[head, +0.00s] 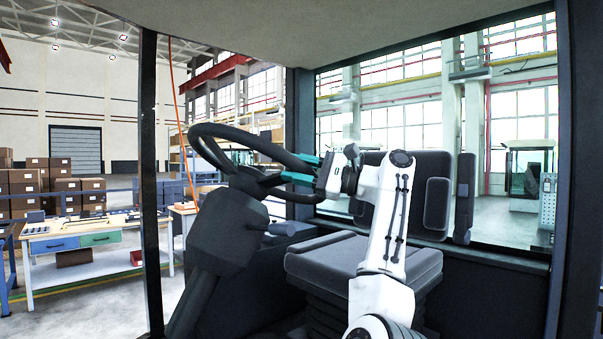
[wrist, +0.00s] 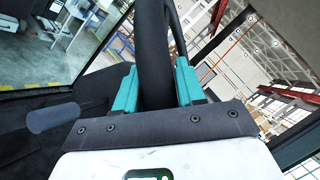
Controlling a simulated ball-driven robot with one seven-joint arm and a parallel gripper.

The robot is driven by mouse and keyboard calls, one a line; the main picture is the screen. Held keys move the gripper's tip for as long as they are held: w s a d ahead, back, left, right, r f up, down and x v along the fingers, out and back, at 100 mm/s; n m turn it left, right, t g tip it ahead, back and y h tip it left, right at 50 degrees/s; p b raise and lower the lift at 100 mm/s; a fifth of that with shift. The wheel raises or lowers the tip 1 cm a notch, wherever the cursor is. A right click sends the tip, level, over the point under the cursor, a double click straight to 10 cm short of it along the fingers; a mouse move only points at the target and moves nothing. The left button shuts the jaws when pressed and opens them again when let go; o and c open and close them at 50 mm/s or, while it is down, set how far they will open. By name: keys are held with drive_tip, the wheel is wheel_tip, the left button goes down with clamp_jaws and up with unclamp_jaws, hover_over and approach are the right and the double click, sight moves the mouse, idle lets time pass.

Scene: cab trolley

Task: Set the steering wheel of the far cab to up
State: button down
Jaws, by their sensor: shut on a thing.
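The black steering wheel (head: 240,138) stands on a thick dark column (head: 222,230) in the cab, left of the seat. The wheel is tilted, its rim sloping down to the right. My gripper (head: 310,172) reaches the right side of the rim, its teal fingers on either side of it. In the wrist view the rim (wrist: 153,50) runs between the two teal fingers, and my gripper (wrist: 156,88) is shut on it. The lower part of the column is dark and its joint is hard to make out.
A dark seat (head: 362,258) with backrest and armrest (head: 437,204) stands behind my arm. Cab posts (head: 148,180) and large windows surround it. Outside at left are a workbench (head: 85,245) and stacked boxes (head: 40,180). A dark lever (wrist: 52,118) shows in the wrist view.

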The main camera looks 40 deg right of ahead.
drive_tip(key=a+r+n, duration=0.1)
drive_tip(key=a+r, duration=0.1)
drive_tip(key=a, duration=0.3)
drive_tip(key=a+r+n+g, duration=0.1)
drive_tip(key=a, duration=0.4)
drive_tip(key=a+r+n+g, duration=0.1)
drive_tip(key=a+r, duration=0.1)
drive_tip(key=a, duration=0.4)
drive_tip(key=shift+s+r+n+h+b, duration=0.3)
drive_tip(key=shift+r+n, duration=0.05)
drive_tip(key=shift+n, duration=0.05)
drive_tip(key=c, duration=1)
unclamp_jaws()
drive_tip(key=shift+a, duration=0.15)
drive_tip(key=shift+o, duration=0.6)
drive_tip(key=shift+a, duration=0.25)
drive_tip(key=shift+o, duration=0.6)
drive_tip(key=shift+d, duration=0.1)
drive_tip(key=b+v, duration=0.3)
drive_tip(key=v, duration=0.8)
drive_tip(key=shift+w+d, duration=0.15)
drive_tip(key=shift+d, duration=0.1)
